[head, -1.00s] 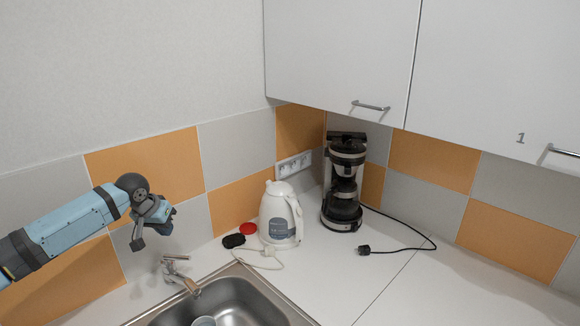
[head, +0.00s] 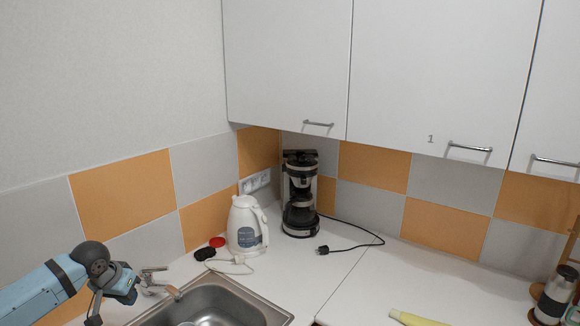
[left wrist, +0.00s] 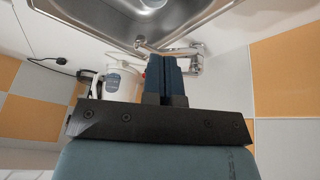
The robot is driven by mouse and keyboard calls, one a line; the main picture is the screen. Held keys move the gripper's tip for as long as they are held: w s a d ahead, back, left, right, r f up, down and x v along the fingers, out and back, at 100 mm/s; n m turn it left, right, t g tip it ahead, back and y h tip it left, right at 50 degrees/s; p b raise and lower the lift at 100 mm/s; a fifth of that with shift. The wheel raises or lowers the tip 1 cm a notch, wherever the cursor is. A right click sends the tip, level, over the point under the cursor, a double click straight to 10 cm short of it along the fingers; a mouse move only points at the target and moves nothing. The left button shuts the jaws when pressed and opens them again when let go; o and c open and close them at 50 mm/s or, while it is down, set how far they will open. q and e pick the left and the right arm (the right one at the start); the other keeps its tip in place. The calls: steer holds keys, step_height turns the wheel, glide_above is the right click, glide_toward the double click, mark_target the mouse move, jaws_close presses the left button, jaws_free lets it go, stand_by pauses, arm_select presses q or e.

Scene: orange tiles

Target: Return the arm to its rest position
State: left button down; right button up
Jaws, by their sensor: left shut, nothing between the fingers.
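My left arm comes in from the lower left of the head view. My left gripper (head: 112,296) is in front of the left end of the sink, near the faucet (head: 160,284) in the picture. In the left wrist view its fingers (left wrist: 166,78) are together and empty, with the faucet (left wrist: 190,50) just beyond them. My right gripper is in neither view.
The steel sink (head: 262,312) is set in the white counter (head: 330,265). A white kettle (head: 247,226), a coffee maker (head: 300,195) and a loose plug (head: 322,250) are behind. A yellow item (head: 415,319) and a jar (head: 552,300) are at right. Cabinets (head: 430,70) hang above.

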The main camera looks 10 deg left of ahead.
arm_select(q)
steer(key=s+d+f+m+h, duration=0.1)
steer(key=s+d+f+m, duration=0.1)
steer(key=s+d+f, duration=0.45)
steer(key=s+d+f+m, duration=0.1)
steer(key=s+d+f, duration=0.3)
steer(key=d, duration=0.5)
steer(key=s+d+r+n+y, duration=0.1)
steer(key=s+d, duration=0.2)
steer(key=s, duration=0.8)
steer(key=s+d+r+y, duration=0.1)
steer(key=s+d+r, duration=0.15)
steer(key=s, duration=0.85)
steer(key=w+d+f+t+h, duration=0.1)
steer(key=w+d+f+t, duration=0.2)
steer(key=f, duration=0.4)
steer(key=w+d+f+m+t+h, duration=0.1)
steer(key=w+d+f+t+h, duration=0.1)
steer(key=f, duration=0.6)
steer(key=shift+w+d+t, duration=0.6)
steer(key=shift+d+t, duration=0.2)
steer(key=shift+t, duration=0.1)
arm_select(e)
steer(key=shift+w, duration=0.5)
